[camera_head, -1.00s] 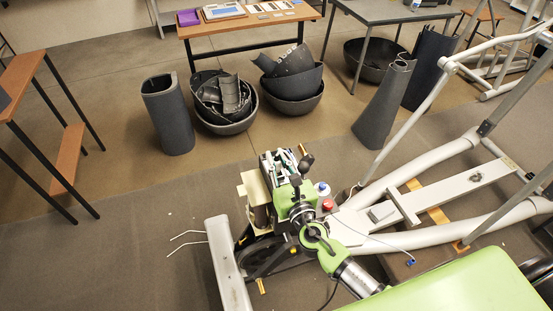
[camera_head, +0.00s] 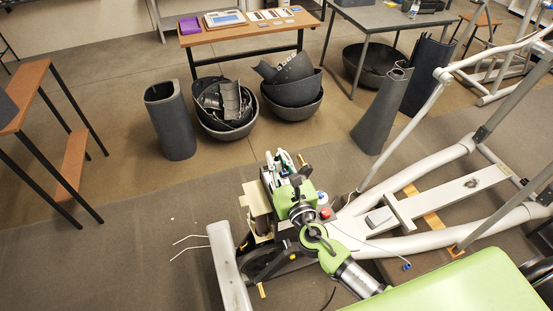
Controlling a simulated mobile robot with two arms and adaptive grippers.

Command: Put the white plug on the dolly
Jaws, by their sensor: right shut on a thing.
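My right gripper (camera_head: 284,170) is over the drive end of the white elliptical frame (camera_head: 470,188). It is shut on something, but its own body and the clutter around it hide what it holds. I cannot make out the white plug for sure. A thin pale cable with a blue end (camera_head: 406,266) lies by the frame's lower tube. Two loose white wires (camera_head: 188,246) stick out left of the frame's end bar (camera_head: 228,270). I cannot pick out a dolly for sure. My left gripper is not in view.
Dark curved shells and bowls (camera_head: 291,108) stand on the floor behind. A wooden table (camera_head: 245,37) with papers and a grey table (camera_head: 385,18) are at the back. A wooden bench (camera_head: 70,165) is at left. The carpet at lower left is mostly clear.

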